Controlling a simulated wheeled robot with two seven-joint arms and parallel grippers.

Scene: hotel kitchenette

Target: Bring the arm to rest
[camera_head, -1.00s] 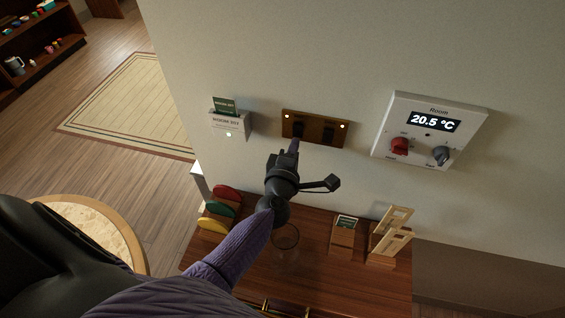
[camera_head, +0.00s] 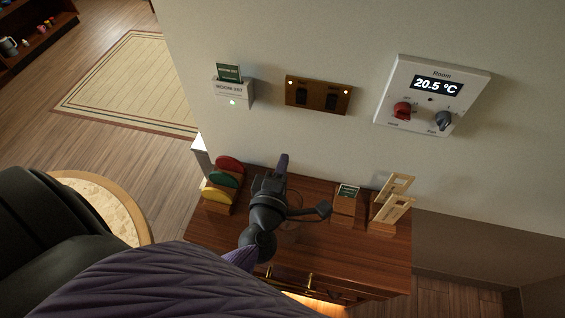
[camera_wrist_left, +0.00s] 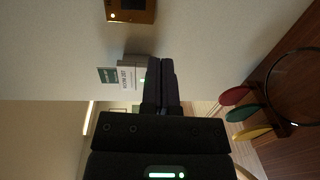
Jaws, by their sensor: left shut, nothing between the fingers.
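My left gripper (camera_head: 282,168) is shut and empty in the head view. It hangs in front of the wall, above the wooden cabinet (camera_head: 330,262) and below the switch plate, touching nothing that I can see. Its shut fingers (camera_wrist_left: 160,85) also show in the left wrist view. The brass switch plate (camera_head: 318,95) has two dark switches and two small lit lamps. My right gripper does not show in either view.
A card holder (camera_head: 233,92) with a green card and a white thermostat panel (camera_head: 427,103) reading 20.5 °C are on the wall. On the cabinet stand coloured discs in a rack (camera_head: 222,190), a small card box (camera_head: 345,206) and a wooden stand (camera_head: 390,212). A glass is partly hidden behind my wrist.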

